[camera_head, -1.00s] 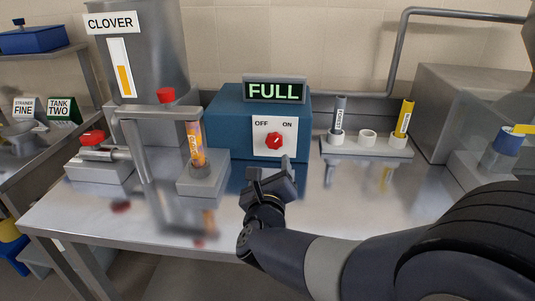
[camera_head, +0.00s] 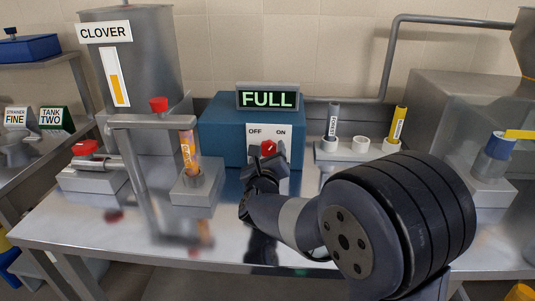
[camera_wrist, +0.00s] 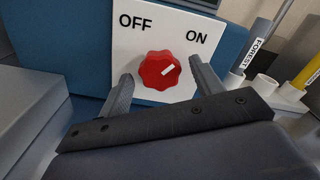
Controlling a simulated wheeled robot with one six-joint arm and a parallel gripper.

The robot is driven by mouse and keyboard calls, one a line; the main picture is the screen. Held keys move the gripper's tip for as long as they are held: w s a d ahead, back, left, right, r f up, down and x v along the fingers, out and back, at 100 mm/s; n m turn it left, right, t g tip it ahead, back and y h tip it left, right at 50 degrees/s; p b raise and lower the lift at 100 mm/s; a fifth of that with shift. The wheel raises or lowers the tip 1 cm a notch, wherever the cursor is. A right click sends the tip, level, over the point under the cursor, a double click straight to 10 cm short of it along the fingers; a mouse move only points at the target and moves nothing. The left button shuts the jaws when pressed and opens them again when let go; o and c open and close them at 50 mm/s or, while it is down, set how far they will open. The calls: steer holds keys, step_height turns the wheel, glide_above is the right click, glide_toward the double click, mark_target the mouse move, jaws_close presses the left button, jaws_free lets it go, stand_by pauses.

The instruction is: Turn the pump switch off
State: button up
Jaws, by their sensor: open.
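The pump switch is a red knob (camera_wrist: 160,70) on a white plate (camera_wrist: 125,45) marked OFF on the left and ON on the right. The plate is on the front of a blue box (camera_head: 222,135). In the wrist view the knob's white mark points up and right, toward ON. My gripper (camera_wrist: 157,80) is open, with one finger on each side of the knob; I cannot tell whether they touch it. In the head view my gripper (camera_head: 268,158) is in front of the plate and partly hides the knob (camera_head: 268,148). A lit sign (camera_head: 268,98) above the box reads FULL.
At right is a rack (camera_head: 345,154) holding labelled tubes. The steel bench (camera_head: 110,230) is clear in front.

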steer(key=c, duration=1)
steer(key=shift+f+n+b, duration=0.1)
steer(key=shift+n+b, duration=0.2)
steer(key=shift+n, duration=0.1)
steer(key=shift+n+b, duration=0.45)
steer(key=shift+n, duration=0.55)
steer(key=n, duration=0.3)
steer(key=shift+n+b, duration=0.3)
steer(key=n, duration=0.3)
steer(key=shift+n, duration=0.3)
steer(key=shift+n+p, duration=0.5)
steer(key=shift+n, duration=1.4)
